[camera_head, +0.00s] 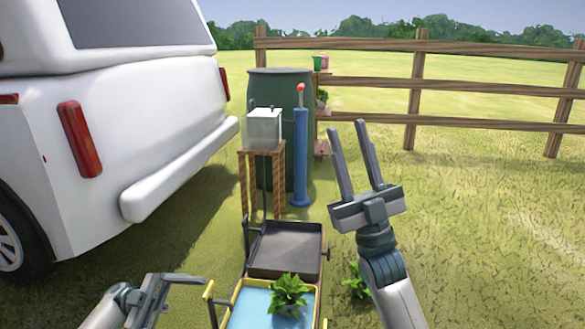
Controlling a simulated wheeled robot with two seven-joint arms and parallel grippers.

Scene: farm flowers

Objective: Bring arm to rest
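My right gripper (347,127) is raised in front of the grass, its two fingers pointing up and spread apart with nothing between them. My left gripper (184,298) is low at the bottom left, pointing right beside the cart's yellow-edged tray. One of its fingers shows clearly, set at the end of the palm. Its lower part is near the frame's bottom edge. It looks open, and I see nothing held in it.
A cart carries a dark empty tray (286,268) and a blue-filled tray (251,305) with a leafy plant (289,291). Behind stand a wooden stand (246,185) with a pale box (264,129), a blue post (300,160) and a green barrel (284,78). A white vehicle (150,120) fills the left.

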